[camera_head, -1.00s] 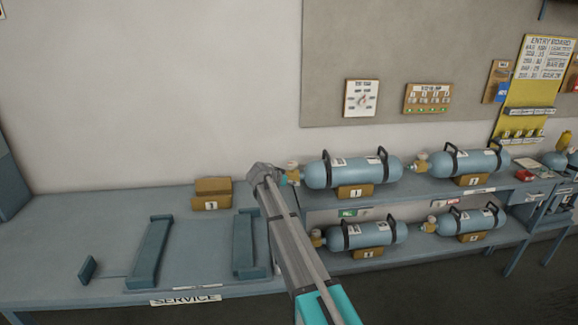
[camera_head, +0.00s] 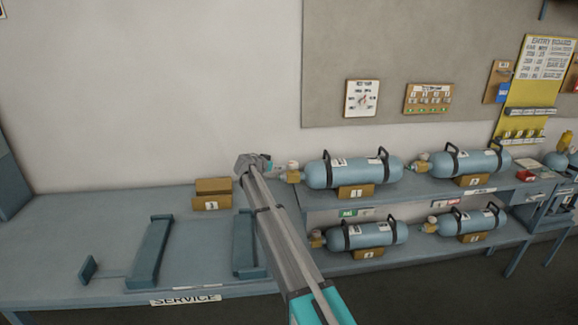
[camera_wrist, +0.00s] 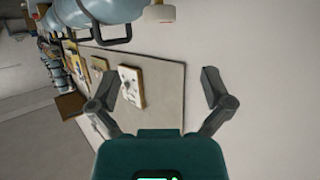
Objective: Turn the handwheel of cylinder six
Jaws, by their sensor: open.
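Several blue cylinders lie on two shelf levels, each with a valve at its left end. The upper left cylinder (camera_head: 340,173) has a pale round knob on its brass valve (camera_head: 292,174). The pale knob (camera_wrist: 160,13) also shows at the top of the wrist view. The numbers are too small to read surely, so I cannot tell which cylinder is six. My gripper (camera_head: 270,162) is just left of that valve, apart from it as far as I can tell. In the wrist view, its fingers (camera_wrist: 160,82) are spread with nothing between them.
The service bench (camera_head: 60,235) at left bears two dark cradle bars (camera_head: 150,252) and a brown numbered block (camera_head: 212,203). A board with cards (camera_head: 361,98) hangs behind the cylinders. A yellow entry board (camera_head: 530,100) stands at right. The wall above the bench is clear.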

